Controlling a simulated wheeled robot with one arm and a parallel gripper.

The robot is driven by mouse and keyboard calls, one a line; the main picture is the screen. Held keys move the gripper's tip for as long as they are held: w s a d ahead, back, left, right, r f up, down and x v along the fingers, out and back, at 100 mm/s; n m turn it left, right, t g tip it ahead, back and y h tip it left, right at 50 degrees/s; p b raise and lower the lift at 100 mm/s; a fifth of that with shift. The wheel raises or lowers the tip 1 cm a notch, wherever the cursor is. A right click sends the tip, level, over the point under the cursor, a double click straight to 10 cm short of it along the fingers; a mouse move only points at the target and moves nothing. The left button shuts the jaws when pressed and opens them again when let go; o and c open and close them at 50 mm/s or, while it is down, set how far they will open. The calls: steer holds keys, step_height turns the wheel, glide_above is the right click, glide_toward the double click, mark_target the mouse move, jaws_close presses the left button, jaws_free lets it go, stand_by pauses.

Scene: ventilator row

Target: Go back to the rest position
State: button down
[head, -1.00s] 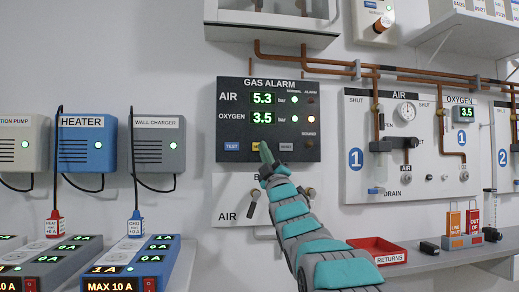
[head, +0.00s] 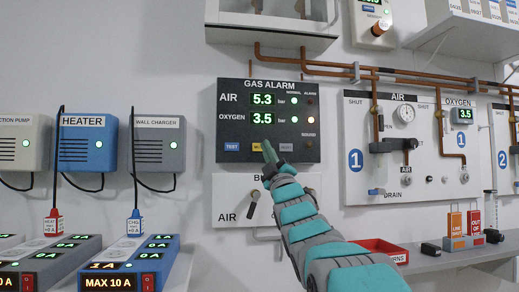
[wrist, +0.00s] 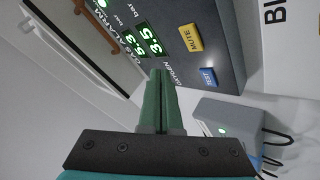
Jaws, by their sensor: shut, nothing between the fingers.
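My gripper (head: 268,150) is in front of the lower middle of the gas alarm panel (head: 232,97) in the head view. Its green fingers are together with nothing between them. In the wrist view my gripper (wrist: 159,75) points toward the panel (wrist: 215,45), beside the yellow MUTE button (wrist: 190,38) and blue TEST button (wrist: 208,77). I cannot tell exactly how far the fingertips are from the panel. The panel reads AIR 5.3 bar and OXYGEN 3.5 bar. My arm crosses the lower middle of the head view.
A lower valve panel (head: 228,190) sits behind my arm. A red returns tray (head: 375,246) and lockout tags (head: 456,228) are on the right shelf. Wall units, including a blue heater (head: 88,142), and power boxes (head: 130,262) are on the left. Copper pipes (head: 330,65) run above right.

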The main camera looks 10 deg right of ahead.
stand_by(0.3)
steer(key=s+d+f+m+g+h+p, duration=0.15)
steer(key=f+m+g+h, duration=0.3)
steer(key=f, duration=0.85)
steer(key=s+d+f+m+g+h, duration=0.3)
steer(key=f+m+g, duration=0.25)
steer(key=f, duration=0.65)
steer(key=s+a+f+m+g, duration=0.15)
steer(key=s+f+g, duration=0.65)
steer(key=s+f, duration=0.85)
steer(key=s+a+f+m+g, duration=0.1)
steer(key=s+f+g, duration=0.2)
steer(key=s, duration=0.7)
steer(key=s+a+f+m+g+y+p, duration=0.1)
steer(key=s+f+g, duration=0.2)
steer(key=s+f, duration=0.3)
steer(key=s+a+f+m+g+y+p, duration=0.1)
steer(key=s+f+g, duration=0.3)
steer(key=s, duration=1.1)
steer(key=shift+s+a+f, duration=0.25)
steer(key=shift+s, duration=0.15)
